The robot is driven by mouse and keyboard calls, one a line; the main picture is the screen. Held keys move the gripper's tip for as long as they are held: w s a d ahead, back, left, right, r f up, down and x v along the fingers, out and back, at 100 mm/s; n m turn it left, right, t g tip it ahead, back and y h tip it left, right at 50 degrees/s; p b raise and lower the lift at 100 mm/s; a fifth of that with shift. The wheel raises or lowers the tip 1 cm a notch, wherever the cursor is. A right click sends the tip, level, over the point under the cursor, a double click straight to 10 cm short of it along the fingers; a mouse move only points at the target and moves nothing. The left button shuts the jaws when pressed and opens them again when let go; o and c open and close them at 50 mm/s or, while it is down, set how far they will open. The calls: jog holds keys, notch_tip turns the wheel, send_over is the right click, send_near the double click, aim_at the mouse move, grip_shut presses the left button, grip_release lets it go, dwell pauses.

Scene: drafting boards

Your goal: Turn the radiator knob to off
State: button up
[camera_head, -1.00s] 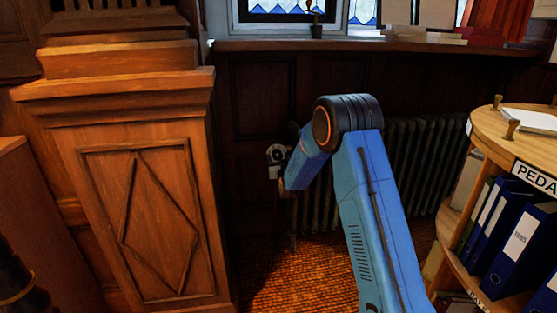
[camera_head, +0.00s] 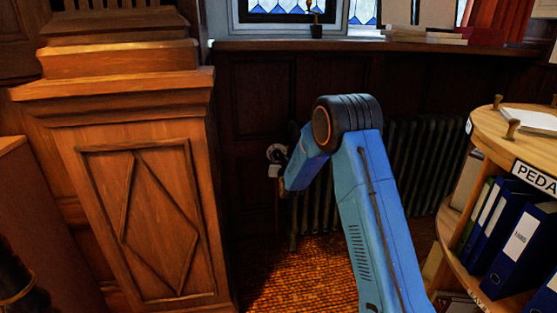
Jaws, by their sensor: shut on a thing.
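The radiator (camera_head: 415,165) is a dark, ribbed unit standing against the panelled wall under the window sill. A small pale round fitting, the radiator knob (camera_head: 276,152), shows at its left end, with a small light block just below it. My blue arm reaches in from the bottom right and covers part of the radiator. My gripper (camera_head: 285,159) is at the knob, mostly hidden behind my own wrist; only a small dark part shows. It is shut on the knob, though the fingertips and the knob's setting are too small to read.
A wooden pillar (camera_head: 145,225) with a diamond panel stands close on the left. A round shelf unit (camera_head: 478,143) with blue binders (camera_head: 520,240) stands close on the right. The window sill (camera_head: 370,44) holds books above. Orange carpet (camera_head: 290,280) lies between.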

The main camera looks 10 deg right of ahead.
jog(key=m, duration=1.5)
jog(key=shift+a+r, duration=0.1)
jog(key=m, duration=0.6)
jog(key=shift+m, duration=0.4)
jog(key=m, duration=0.6)
jog(key=o, duration=1.1)
jog(key=shift+r, duration=0.1)
jog(key=shift+c, duration=0.2)
